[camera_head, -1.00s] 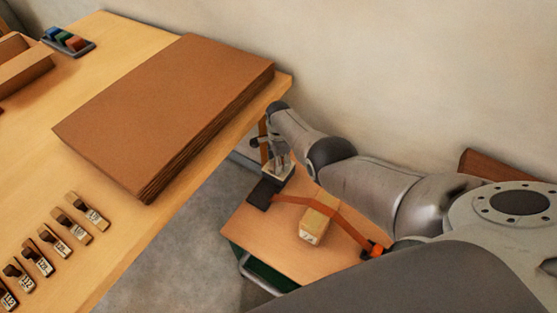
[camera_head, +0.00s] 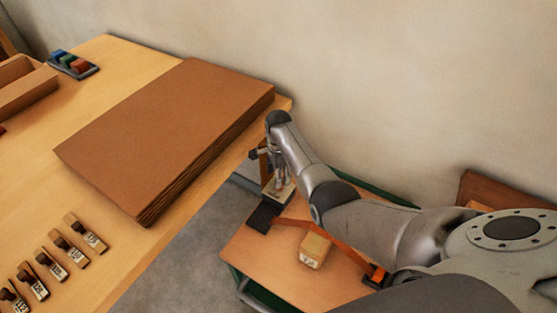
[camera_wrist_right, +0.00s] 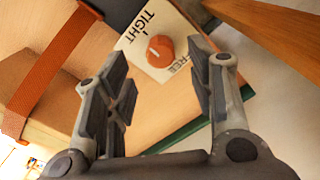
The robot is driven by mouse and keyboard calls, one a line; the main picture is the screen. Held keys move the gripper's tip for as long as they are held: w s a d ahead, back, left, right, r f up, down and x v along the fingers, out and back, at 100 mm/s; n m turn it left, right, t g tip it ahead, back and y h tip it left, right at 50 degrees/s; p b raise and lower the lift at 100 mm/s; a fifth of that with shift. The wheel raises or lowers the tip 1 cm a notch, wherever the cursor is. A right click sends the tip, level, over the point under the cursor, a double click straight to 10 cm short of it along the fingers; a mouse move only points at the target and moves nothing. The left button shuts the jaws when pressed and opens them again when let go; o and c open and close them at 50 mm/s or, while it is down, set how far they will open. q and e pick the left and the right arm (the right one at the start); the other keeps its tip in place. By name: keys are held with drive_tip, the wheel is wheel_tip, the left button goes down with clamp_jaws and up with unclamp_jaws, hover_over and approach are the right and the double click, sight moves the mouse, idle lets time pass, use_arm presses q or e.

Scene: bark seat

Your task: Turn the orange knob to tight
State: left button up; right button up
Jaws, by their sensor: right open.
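The orange knob (camera_wrist_right: 160,50) has a short white mark and sits on a cream plate (camera_wrist_right: 137,44) lettered TIGHT and, partly hidden, what looks like FREE. My right gripper (camera_wrist_right: 159,60) is open, with one finger on each side of the knob in the right wrist view. I cannot tell whether either finger touches it. In the head view my right gripper (camera_head: 281,174) is over the cream plate (camera_head: 277,192) at the far end of a low wooden cart and hides the knob. My left gripper is not in view.
An orange strap (camera_head: 345,257) crosses the cart top (camera_head: 262,275) beside a pale block (camera_head: 315,249). A dark flat piece (camera_head: 263,217) adjoins the plate. The workbench (camera_head: 115,250) at left holds a brown stack (camera_head: 170,125) and several labelled wooden pieces. A wall stands behind.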

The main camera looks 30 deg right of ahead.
wheel_tip(320, 180, up, 7)
drive_tip(key=shift+f, duration=0.15)
idle(0.7)
